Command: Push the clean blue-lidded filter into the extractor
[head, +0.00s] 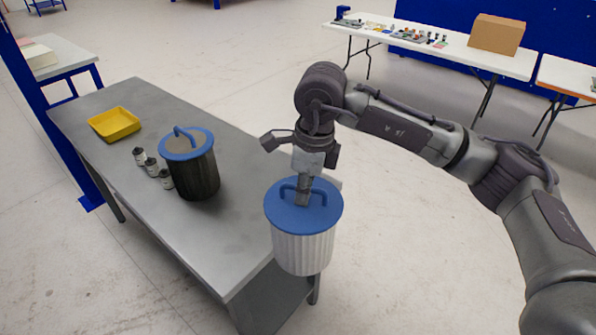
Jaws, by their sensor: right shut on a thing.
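The clean filter (303,240) is a white, ribbed cylinder with a blue lid (312,212) and a blue handle on top. It hangs upright in front of the near right end of the metal table. My right gripper (303,192) points down and is shut on the lid's handle. A second filter (196,175), dark and dirty-looking with a blue lid, stands on the metal table to the left. I cannot make out the extractor in this view. My left gripper is not in view.
The metal table (235,235) has a yellow tray (114,123) and several small canisters (152,167) beside the dark filter. A white table (385,35) at the back holds small parts and a cardboard box (497,34). Bare floor lies between the tables.

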